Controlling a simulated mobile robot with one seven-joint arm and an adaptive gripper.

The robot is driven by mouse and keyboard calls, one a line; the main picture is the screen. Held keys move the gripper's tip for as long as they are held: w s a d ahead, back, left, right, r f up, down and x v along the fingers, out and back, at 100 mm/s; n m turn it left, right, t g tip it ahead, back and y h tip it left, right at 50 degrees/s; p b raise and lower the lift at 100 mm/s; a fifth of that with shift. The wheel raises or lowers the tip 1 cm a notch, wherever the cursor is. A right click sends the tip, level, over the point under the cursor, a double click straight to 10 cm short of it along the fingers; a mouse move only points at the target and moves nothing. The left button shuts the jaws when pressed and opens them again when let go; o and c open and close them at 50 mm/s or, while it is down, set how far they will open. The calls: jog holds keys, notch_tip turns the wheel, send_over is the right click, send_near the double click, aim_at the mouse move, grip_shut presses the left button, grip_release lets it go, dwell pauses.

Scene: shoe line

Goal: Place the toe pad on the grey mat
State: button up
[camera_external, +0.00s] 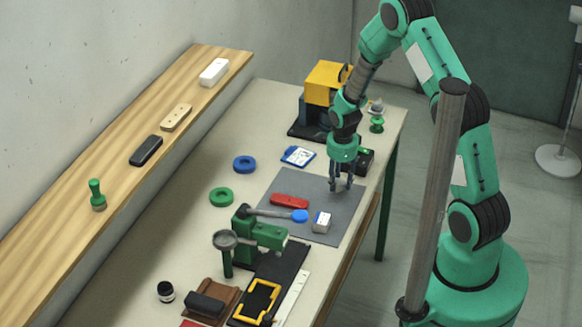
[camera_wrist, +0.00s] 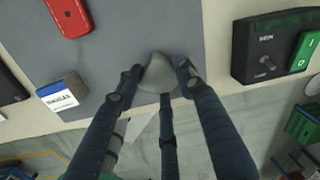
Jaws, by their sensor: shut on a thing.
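The toe pad appears to be the small grey rounded piece (camera_wrist: 157,73) between my fingers in the wrist view. My gripper (camera_wrist: 160,78) has its fingers shut around it. The grey mat (camera_wrist: 120,40) lies beneath, and the piece shows near the mat's edge. In the external view my gripper (camera_external: 342,187) points down over the right part of the grey mat (camera_external: 298,183). The toe pad cannot be made out there between the fingers. I cannot tell whether it touches the mat or hangs just above it.
A dark switch box (camera_wrist: 262,55) with a green button stands close to my gripper. The mat's back part is bare.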

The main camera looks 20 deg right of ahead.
aim_at(340, 182)
jog(key=shift+f, duration=0.1)
jog(key=shift+f, duration=1.7)
jog(key=o, duration=0.9)
jog(key=shift+f, duration=0.1)
jog(key=shift+r, duration=0.2)
jog(key=shift+s+a+r, duration=0.1)
jog(key=shift+s+r, duration=0.05)
jog(key=shift+r, duration=1.8)
jog(key=shift+s+r, duration=0.15)
jog(key=shift+r, duration=1.85)
jog(key=shift+s+a+r, duration=0.1)
jog(key=shift+s+r, duration=0.05)
jog(key=shift+r, duration=1.8)
jog(key=shift+r, duration=0.1)
